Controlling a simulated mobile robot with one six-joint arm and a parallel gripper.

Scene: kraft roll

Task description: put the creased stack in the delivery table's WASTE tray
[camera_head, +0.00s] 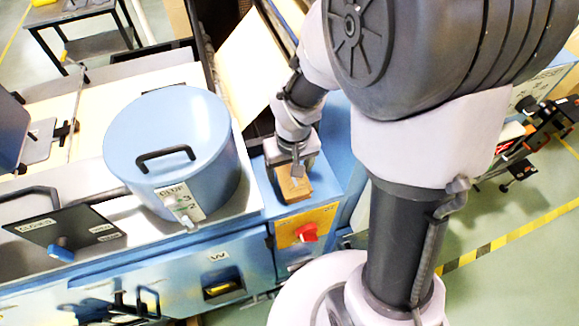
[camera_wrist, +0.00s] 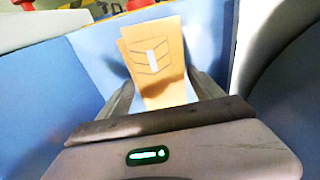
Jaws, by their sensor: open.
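A flat brown kraft stack (camera_wrist: 155,60) with printed chevron lines and a small white label lies between the fingers of my gripper (camera_wrist: 162,95) in the wrist view. In the head view the stack (camera_head: 294,187) shows as a small brown block on the blue machine's end ledge, just under my gripper (camera_head: 291,172). My gripper is open, with a finger on each side of the stack. I cannot tell whether either finger touches it. The delivery table's WASTE tray cannot be made out in these views.
A blue lidded drum (camera_head: 172,150) labelled GLUE stands left of my gripper. An orange panel with a red knob (camera_head: 307,232) is below the ledge. A cream sheet (camera_head: 248,70) slopes behind. A dark table (camera_head: 85,40) stands at the far left. Green floor with striped tape lies right.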

